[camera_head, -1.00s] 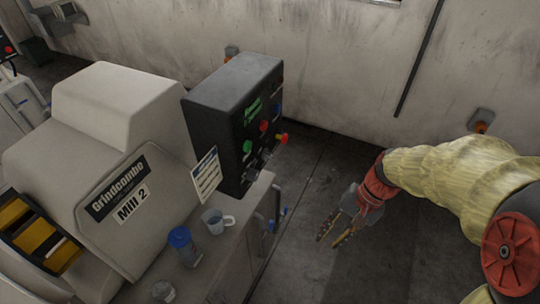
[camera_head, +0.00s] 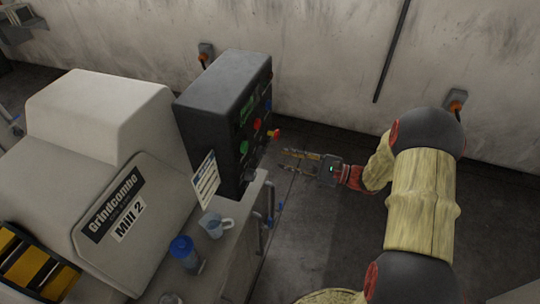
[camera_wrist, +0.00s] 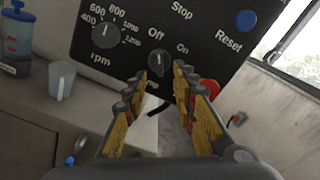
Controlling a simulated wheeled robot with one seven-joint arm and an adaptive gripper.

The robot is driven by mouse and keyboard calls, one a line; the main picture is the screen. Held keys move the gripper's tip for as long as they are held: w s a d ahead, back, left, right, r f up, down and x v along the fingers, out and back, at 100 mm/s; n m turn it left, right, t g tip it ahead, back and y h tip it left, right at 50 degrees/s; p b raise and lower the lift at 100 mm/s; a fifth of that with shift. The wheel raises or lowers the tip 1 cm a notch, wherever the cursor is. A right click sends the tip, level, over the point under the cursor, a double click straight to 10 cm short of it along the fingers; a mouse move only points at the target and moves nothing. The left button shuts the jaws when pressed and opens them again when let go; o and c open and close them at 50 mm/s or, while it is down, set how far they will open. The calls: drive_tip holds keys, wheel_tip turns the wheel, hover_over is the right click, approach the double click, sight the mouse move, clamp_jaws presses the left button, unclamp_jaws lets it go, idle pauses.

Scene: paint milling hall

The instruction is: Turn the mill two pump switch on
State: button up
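The Mill 2 machine (camera_head: 135,215) carries a dark control box (camera_head: 225,110) on its right. In the wrist view the panel (camera_wrist: 110,60) has a black rotary switch (camera_wrist: 158,63) with Off above it and On at its upper right. Its pale mark seems to point up toward Off. Any label under it is mostly hidden by my fingers. My gripper (camera_head: 285,160) is open and empty, right of the box in the head view. In the wrist view the open fingers of my gripper (camera_wrist: 161,76) point at the switch, one tip on either side just below it, apparently not touching it.
An rpm knob (camera_wrist: 106,35), a blue Reset button (camera_wrist: 246,20) and a red knob (camera_wrist: 208,88) are near the switch. A clear mug (camera_head: 215,224) and a blue-lidded bottle (camera_head: 186,252) stand on the ledge. Floor right of the machine is clear.

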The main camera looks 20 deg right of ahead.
sight(267, 154)
drive_tip(key=x, duration=0.6)
drive_tip(key=shift+c, duration=1.2)
drive_tip(key=c, duration=0.4)
clamp_jaws()
